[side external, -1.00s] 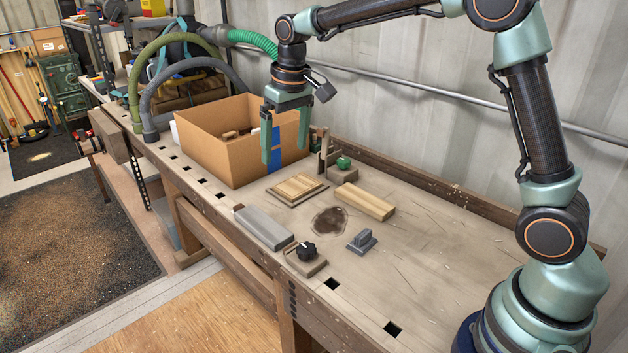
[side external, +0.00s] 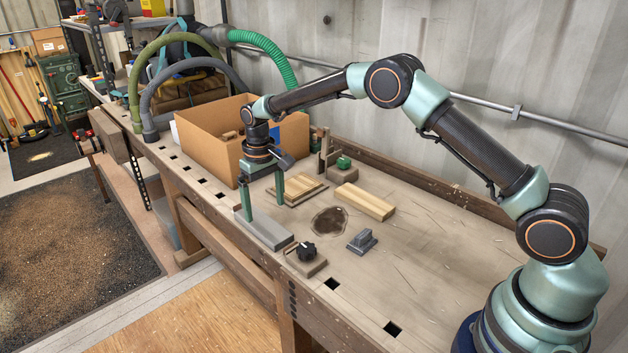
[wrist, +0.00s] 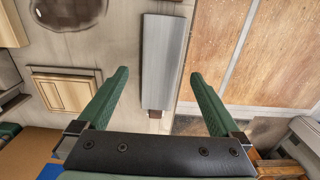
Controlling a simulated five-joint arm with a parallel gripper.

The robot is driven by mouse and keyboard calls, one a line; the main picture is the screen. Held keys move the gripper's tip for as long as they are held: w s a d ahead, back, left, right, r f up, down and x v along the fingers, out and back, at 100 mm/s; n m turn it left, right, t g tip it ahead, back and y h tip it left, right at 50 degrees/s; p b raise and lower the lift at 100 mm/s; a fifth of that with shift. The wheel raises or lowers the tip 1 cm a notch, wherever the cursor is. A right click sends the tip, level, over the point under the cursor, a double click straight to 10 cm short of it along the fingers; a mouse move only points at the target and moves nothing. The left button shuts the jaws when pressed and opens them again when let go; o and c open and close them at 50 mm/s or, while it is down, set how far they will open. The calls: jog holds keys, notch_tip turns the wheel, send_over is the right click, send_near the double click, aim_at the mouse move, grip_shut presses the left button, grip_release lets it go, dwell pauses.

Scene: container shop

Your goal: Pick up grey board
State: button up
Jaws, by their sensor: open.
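The grey board (side external: 266,230) lies flat near the front edge of the workbench in the side view. In the wrist view the grey board (wrist: 160,62) lies lengthwise, ahead of and between the two green fingers. My gripper (side external: 263,205) is open and empty, with its fingers pointing down at the far end of the board. In the wrist view my gripper (wrist: 158,76) has its fingers spread wider than the board, one to each side. I cannot tell the exact height of the fingertips over the board.
A cardboard box (side external: 205,151) stands behind my gripper. A slatted wooden panel (side external: 297,188), a light wood block (side external: 364,201), a small grey piece (side external: 362,241) and a black knob on a base (side external: 306,252) lie around the board. The right part of the bench is clear.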

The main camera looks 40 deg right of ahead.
aim_at(268, 228)
jog(key=shift+s+a+f, duration=0.1)
jog(key=shift+s+f, duration=0.1)
jog(key=shift+f, duration=1.3)
jog(key=shift+s+f, duration=0.2)
jog(key=shift+f, duration=1.3)
jog(key=shift+c, duration=0.3)
jog(key=c, duration=1.3)
jog(key=shift+r, duration=0.1)
jog(key=shift+c, duration=0.2)
